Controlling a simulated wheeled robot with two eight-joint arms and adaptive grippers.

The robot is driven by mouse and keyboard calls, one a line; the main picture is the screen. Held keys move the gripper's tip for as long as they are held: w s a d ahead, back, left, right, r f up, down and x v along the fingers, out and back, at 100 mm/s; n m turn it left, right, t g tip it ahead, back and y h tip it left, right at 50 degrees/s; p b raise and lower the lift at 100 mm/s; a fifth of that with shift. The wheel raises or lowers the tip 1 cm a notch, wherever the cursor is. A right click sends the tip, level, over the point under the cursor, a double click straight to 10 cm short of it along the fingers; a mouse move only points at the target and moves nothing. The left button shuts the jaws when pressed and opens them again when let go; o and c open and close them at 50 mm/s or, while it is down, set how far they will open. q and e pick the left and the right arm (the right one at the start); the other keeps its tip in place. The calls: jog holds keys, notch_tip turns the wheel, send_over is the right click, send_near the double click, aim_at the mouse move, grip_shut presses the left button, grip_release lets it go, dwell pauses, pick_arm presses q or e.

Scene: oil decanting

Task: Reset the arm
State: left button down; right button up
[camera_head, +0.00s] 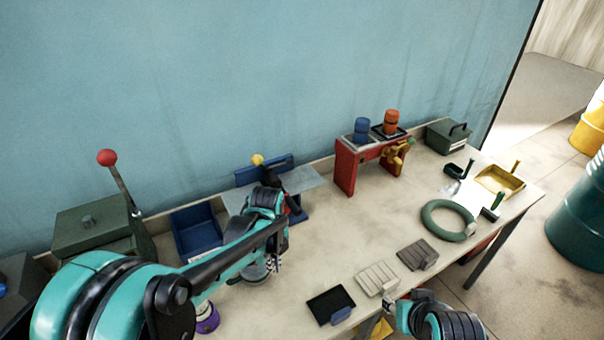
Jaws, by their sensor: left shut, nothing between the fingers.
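My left arm (225,262) comes in from the lower left and bends at a teal and black joint over the table. My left gripper (274,266) hangs below that joint, shut and empty, partly hidden by the arm. My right arm (445,318) shows at the bottom edge, right of the middle. A small pale part of my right gripper (390,304) shows beside it near the table's front edge; its fingers are too small and hidden to read.
The table (340,235) holds a blue bin (195,232), a red stand (347,170) with blue and orange cups, a green ring (431,221), a yellow dustpan (498,181) and several small plates in front. A green box (90,228) with a red-knobbed lever stands left. The middle is clear.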

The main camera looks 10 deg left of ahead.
pick_arm(q)
jog(key=s+a+r+n+t+b, duration=0.1)
jog(key=s+n, duration=0.5)
jog(key=n, duration=0.6)
jog(key=s+a+r+n+t+b, duration=0.2)
jog(key=s+a+n+t+b, duration=0.2)
jog(key=n, duration=0.9)
jog(key=s+t+b, duration=0.1)
jog(key=s+t, duration=0.1)
jog(key=s, duration=0.1)
jog(key=shift+b, duration=0.3)
jog(key=shift+w, duration=0.1)
